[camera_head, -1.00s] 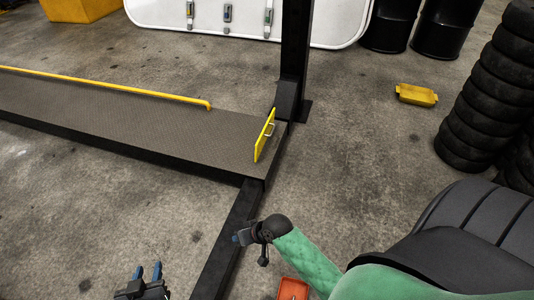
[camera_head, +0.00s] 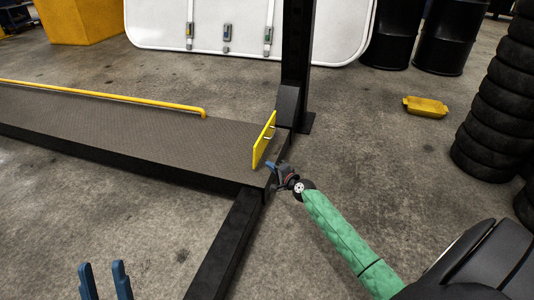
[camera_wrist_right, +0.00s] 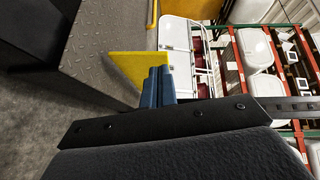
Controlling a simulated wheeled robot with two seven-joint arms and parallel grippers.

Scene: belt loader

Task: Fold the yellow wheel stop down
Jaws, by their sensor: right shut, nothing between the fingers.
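The yellow wheel stop (camera_head: 263,142) is a flat plate standing upright across the near end of the grey ramp platform (camera_head: 150,137), with a small handle on its outer face. In the right wrist view the yellow plate (camera_wrist_right: 130,69) is just left of the blue fingertips. My right gripper (camera_head: 271,166) is shut and empty, low beside the plate's near end; the fingers also show in the wrist view (camera_wrist_right: 158,80). I cannot tell whether they touch the plate. My left gripper (camera_head: 103,268) is open and empty over the floor at the bottom left.
A black post (camera_head: 296,65) rises just behind the wheel stop. A black beam (camera_head: 226,250) runs from the platform's end toward me. A yellow rail (camera_head: 100,95) lines the platform's far side. A yellow tray (camera_head: 425,107) and stacked tires (camera_head: 495,110) are at the right.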

